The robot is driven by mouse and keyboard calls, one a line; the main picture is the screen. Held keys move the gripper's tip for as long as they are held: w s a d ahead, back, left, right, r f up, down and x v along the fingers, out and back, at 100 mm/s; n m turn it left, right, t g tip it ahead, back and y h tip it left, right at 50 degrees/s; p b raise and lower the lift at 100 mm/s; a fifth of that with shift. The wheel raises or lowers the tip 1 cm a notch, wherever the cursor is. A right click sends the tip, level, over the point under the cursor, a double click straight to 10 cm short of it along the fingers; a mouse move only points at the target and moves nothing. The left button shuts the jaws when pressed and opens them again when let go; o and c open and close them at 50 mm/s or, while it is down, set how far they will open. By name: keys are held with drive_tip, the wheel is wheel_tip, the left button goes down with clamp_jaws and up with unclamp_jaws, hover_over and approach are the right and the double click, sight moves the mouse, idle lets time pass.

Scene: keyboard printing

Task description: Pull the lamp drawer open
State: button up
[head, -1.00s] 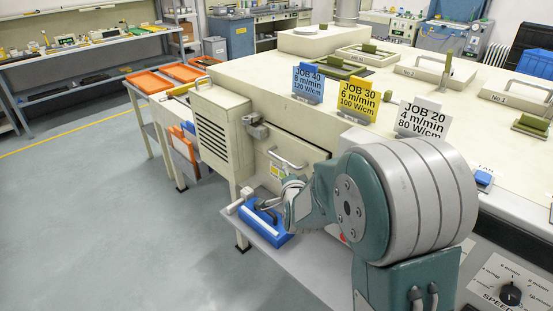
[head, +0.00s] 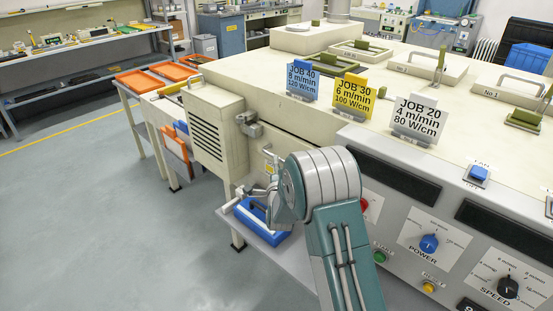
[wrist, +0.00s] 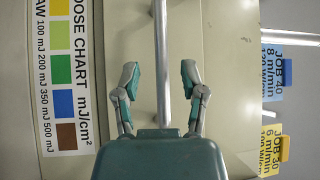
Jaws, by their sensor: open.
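The lamp drawer's pale front (wrist: 112,110) fills much of the wrist view, with a colored dose chart (wrist: 65,75) to the left. Its straight metal handle bar (wrist: 161,35) runs up the middle of that view. My gripper (wrist: 161,82) is open, one finger on each side of the bar, with visible gaps to both. I cannot tell how deep the bar sits between the fingers.
A blue tool (head: 258,219) lies on the low grey shelf (head: 262,240) beneath. A metal latch block (head: 248,124) sits beside the louvred housing (head: 213,138). Job cards (head: 302,81) stand on the machine top. The control panel (head: 400,225) is to the right; floor is clear at left.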

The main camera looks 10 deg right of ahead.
drive_tip(key=shift+x, duration=1.8)
clamp_jaws()
drive_tip(key=shift+s, duration=0.1)
drive_tip(key=s+a, duration=0.9)
drive_tip(key=a, duration=0.4)
drive_tip(key=shift+s+f, duration=0.25)
drive_tip(key=shift+s, duration=0.1)
drive_tip(key=shift+a, duration=0.1)
